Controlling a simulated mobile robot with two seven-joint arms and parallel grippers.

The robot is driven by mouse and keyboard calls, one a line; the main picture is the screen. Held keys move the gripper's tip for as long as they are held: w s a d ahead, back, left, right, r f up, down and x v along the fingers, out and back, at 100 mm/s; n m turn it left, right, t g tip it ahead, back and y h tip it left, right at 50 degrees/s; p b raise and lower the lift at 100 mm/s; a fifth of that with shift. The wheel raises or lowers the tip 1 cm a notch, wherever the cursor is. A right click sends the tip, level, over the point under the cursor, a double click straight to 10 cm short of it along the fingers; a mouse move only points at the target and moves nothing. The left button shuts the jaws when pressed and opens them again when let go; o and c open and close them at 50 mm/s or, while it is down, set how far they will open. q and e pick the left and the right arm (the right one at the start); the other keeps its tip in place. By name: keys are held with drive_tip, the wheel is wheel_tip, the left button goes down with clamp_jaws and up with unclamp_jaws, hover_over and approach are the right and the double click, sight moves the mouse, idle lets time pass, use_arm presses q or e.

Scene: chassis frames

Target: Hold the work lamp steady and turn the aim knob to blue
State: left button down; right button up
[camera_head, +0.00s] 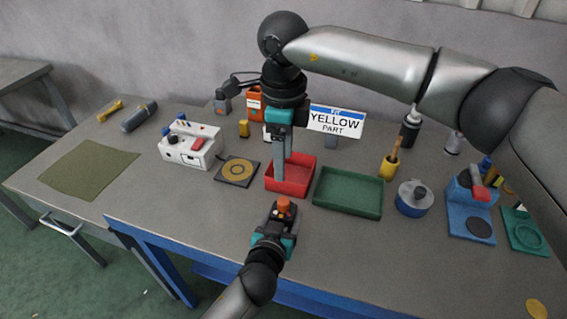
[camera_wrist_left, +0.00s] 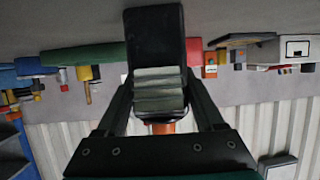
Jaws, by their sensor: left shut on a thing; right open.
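My left gripper (camera_head: 276,228) is at the front of the bench, shut on a small dark thing with an orange cap (camera_head: 284,203), which I take for the work lamp. In the left wrist view the dark body of the work lamp (camera_wrist_left: 155,35) sits between my fingers, with an orange part (camera_wrist_left: 163,127) showing behind the grip. Colour marks for the aim knob cannot be made out. My right gripper (camera_head: 280,182) points down just behind the orange cap, over the red tray, open; its fingers are seen nearly edge-on. It appears apart from the cap.
The red tray (camera_head: 304,172) and green tray (camera_head: 348,197) lie behind my left gripper. A white box (camera_head: 190,148) and a ring plate (camera_head: 237,171) stand left. A round tin (camera_head: 414,199) and blue stand (camera_head: 462,218) are right. A sign (camera_head: 336,122) reads "YELLOW PART".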

use_arm(q)
unclamp_jaws()
idle(0.3)
